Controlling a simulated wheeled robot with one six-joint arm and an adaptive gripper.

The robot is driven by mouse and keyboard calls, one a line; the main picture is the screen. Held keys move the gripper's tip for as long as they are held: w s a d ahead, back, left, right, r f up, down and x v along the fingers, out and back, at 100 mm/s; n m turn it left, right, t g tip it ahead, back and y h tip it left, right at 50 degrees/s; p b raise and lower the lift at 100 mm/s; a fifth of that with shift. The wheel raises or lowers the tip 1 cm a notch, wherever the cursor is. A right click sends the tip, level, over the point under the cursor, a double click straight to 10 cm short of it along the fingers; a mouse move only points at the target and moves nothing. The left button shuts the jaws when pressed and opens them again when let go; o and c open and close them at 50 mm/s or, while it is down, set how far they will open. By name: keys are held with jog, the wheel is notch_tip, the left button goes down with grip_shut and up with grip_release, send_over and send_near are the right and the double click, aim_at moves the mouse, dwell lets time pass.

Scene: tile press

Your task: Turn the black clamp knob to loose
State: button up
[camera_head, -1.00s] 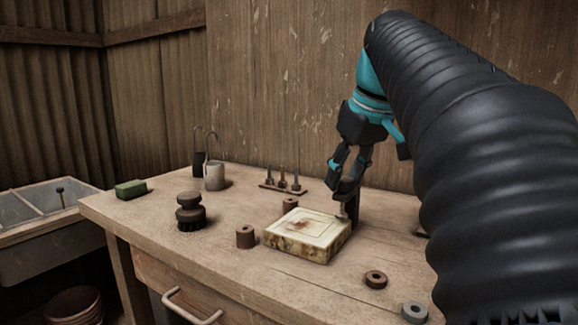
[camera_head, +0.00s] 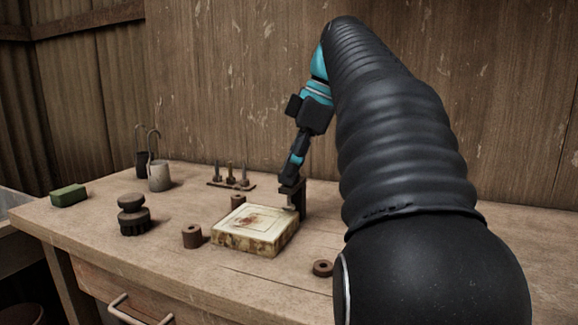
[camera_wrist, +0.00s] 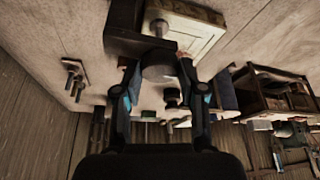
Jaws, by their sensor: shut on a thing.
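The dark clamp (camera_head: 298,203) stands at the back right corner of the pale, stained tile block (camera_head: 250,226) on the workbench. In the wrist view the clamp's dark body (camera_wrist: 135,42) and the tile (camera_wrist: 190,36) show at the top. The clamp knob (camera_wrist: 158,69), a dark rounded piece, sits between my two fingers in the wrist view. My gripper (camera_head: 291,179) is over the top of the clamp, shut on the knob. The fingers mostly hide the knob in the head view. I cannot read its tight or loose position.
Dark brown round weights (camera_head: 192,237) and a ring (camera_head: 323,268) lie around the tile. A black brush (camera_head: 134,216), a green sponge (camera_head: 69,195), a grey cup (camera_head: 159,177) and a peg rack (camera_head: 231,183) stand to the left. The wooden wall (camera_head: 240,90) is close behind.

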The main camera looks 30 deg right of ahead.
jog(key=shift+f+n, duration=0.1)
jog(key=shift+n, duration=0.3)
jog(key=o, duration=1.1)
